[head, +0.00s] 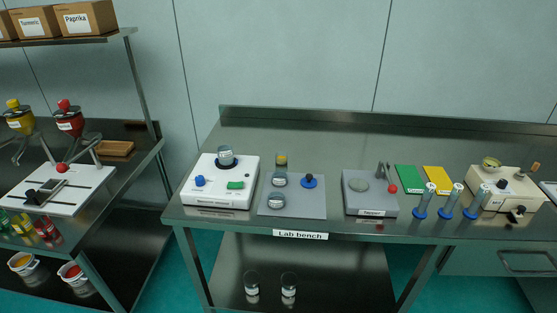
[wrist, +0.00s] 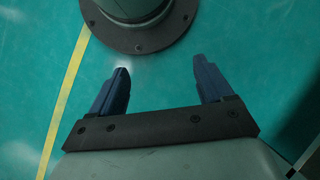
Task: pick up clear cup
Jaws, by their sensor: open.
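Two clear cups with white labels stand side by side on the lower shelf of the lab bench, the left cup (head: 252,284) and the right cup (head: 288,284). Which one the task means I cannot tell. My gripper (wrist: 161,66) shows only in the wrist view, with its two blue fingers apart and nothing between them. It points at the green floor, and no cup is in that view. My gripper does not show in the head view, so its distance from the cups cannot be seen.
On the lab bench (head: 330,145) stand a white sieve machine (head: 207,193) with a glass container (head: 225,155), a grey mat (head: 310,209) with small jars, a tapper (head: 371,205) and several blue-based tubes. A shelf rack (head: 150,165) stands left. The lower shelf's right side is clear.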

